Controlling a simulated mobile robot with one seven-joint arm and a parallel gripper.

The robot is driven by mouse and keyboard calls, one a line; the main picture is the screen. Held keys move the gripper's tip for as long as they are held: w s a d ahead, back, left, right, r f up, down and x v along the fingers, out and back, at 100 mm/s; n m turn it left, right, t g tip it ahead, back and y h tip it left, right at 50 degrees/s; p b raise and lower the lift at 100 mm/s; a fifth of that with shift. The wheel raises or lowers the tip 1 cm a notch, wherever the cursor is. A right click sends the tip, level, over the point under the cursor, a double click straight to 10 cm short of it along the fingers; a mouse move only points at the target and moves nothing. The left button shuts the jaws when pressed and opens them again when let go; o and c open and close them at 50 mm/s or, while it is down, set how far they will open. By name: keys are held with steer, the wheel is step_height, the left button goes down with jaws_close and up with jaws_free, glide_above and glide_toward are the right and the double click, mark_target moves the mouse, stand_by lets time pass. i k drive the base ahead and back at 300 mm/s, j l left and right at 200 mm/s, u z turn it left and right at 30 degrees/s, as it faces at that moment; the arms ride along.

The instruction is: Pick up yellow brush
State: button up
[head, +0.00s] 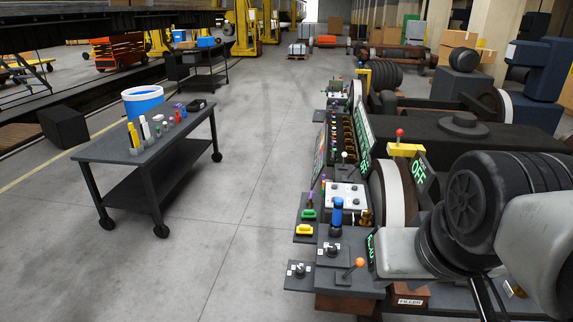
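A small yellow piece with a dark opening, like a handled brush (304,230), lies on a small ledge at the left edge of the long workbench. Its bristles cannot be made out. A similar green piece (309,214) lies just behind it. A tall yellow item (134,135) also stands on the dark cart at left; I cannot tell what it is. My arm's white and black links fill the lower right, over the bench. My gripper's fingertips cannot be made out in this view.
The workbench (338,277) carries levers, knobs, wheels and lit green signs. Open concrete floor (240,200) lies between cart and bench. Boxes stand far back.

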mark_target(303, 229)
steer(key=u, duration=0.2)
steer(key=z, duration=1.65)
steer(key=u, duration=1.65)
steer(key=i+j+u, duration=0.55)
steer(key=i, duration=0.25)
steer(key=i+j+u, duration=0.3)
steer(key=i, duration=0.15)
steer(key=i+u, duration=0.25)
steer(key=i, duration=0.2)
steer(key=i+z, duration=0.35)
steer(key=i+j+z, duration=0.15)
steer(key=i+z, duration=0.2)
steer(key=i+j+z, duration=0.2)
steer(key=i+z, duration=0.15)
steer(key=i+j, duration=0.05)
